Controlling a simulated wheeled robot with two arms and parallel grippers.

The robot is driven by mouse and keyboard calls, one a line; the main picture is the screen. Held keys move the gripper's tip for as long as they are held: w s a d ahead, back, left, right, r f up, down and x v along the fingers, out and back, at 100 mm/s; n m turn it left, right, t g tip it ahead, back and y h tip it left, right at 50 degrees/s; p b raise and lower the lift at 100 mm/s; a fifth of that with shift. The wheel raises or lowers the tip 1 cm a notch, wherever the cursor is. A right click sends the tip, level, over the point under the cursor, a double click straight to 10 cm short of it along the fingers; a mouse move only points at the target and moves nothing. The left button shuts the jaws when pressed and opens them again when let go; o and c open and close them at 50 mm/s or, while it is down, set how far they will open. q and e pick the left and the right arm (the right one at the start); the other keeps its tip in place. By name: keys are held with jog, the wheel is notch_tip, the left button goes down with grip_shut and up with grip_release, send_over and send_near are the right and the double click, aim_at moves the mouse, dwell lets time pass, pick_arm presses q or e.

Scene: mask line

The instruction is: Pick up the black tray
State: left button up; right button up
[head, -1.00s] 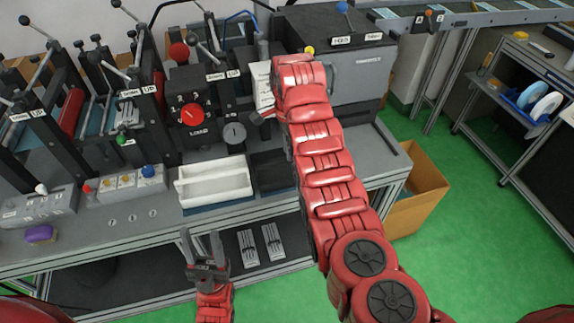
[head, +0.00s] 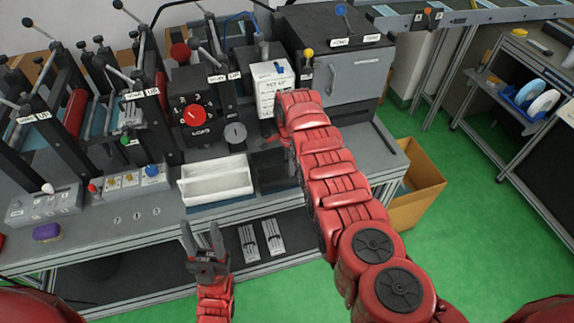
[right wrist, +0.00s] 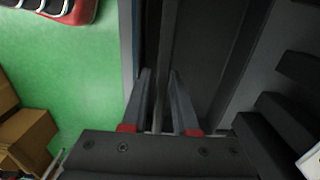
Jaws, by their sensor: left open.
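The black tray (head: 270,170) lies on the bench just right of the white tray, partly covered by my right arm in the head view. In the right wrist view, a dark surface (right wrist: 205,45) lies beyond the fingers; I cannot tell how much of it is the tray. My right gripper (right wrist: 160,75) is open, with a gap between its fingertips over a dark edge. I cannot tell whether it touches that edge. In the head view my right gripper is hidden behind its arm. My left gripper (head: 203,230) is open and empty in front of the bench.
The white tray (head: 215,182) stands left of the black tray. Behind are a control box with a red knob (head: 195,115) and a grey machine (head: 350,80). A cardboard box (head: 418,190) stands on the floor at the right. Green floor is clear in front.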

grip_shut()
dwell(1.4)
